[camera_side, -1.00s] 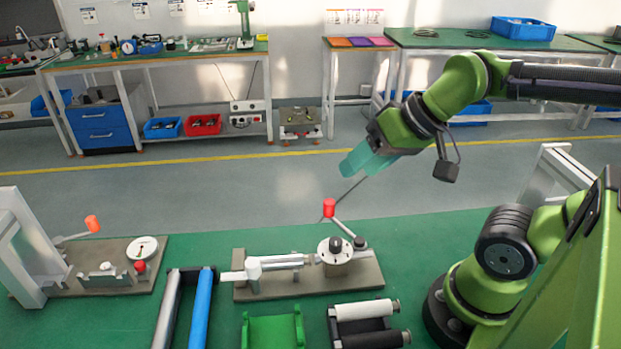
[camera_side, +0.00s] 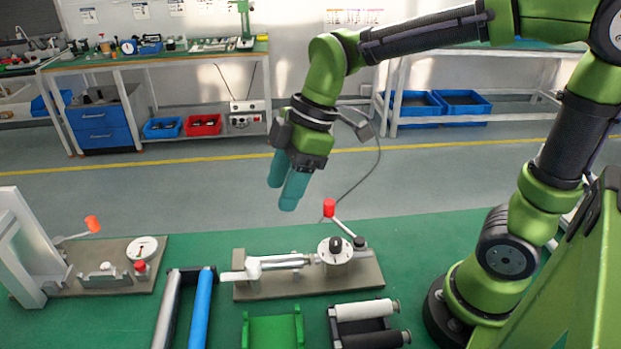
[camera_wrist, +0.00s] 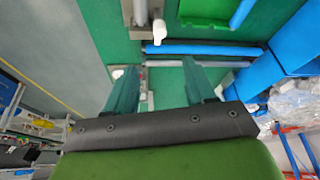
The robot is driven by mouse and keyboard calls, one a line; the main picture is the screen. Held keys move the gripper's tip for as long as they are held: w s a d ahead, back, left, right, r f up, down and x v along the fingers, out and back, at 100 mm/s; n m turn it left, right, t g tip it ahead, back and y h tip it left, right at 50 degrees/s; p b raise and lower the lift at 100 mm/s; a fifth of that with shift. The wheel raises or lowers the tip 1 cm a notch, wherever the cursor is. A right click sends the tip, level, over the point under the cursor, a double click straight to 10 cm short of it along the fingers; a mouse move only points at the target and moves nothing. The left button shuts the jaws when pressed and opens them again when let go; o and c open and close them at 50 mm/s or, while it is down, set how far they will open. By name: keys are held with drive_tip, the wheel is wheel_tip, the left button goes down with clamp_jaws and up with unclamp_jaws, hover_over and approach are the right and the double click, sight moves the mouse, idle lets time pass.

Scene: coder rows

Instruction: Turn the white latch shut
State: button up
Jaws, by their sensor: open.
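A fixture on a grey-brown base plate (camera_side: 350,285) stands at the middle of the green table. It carries a white latch (camera_side: 254,268) at its left, a metal rod, and a round white hub with a red-knobbed lever (camera_side: 329,208). The lever tilts up and left. A white end piece, which looks like the latch, shows in the wrist view (camera_wrist: 159,31). My gripper (camera_side: 281,196) points down with teal fingers apart and empty. It hangs above the fixture's left part, clear of it. In the wrist view, its fingers (camera_wrist: 160,88) frame the table and a small white part.
Blue and grey rollers (camera_side: 201,305) lie left of the fixture. A green cradle (camera_side: 272,330) and a white-and-black roller stand (camera_side: 365,312) are in front. Another fixture with a dial (camera_side: 142,249) and an orange-knobbed lever stands at the left.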

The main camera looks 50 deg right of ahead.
sight(255, 262)
drive_tip(key=x, duration=1.6)
drive_tip(key=shift+a+f, duration=0.1)
drive_tip(key=shift+f, duration=0.3)
clamp_jaws()
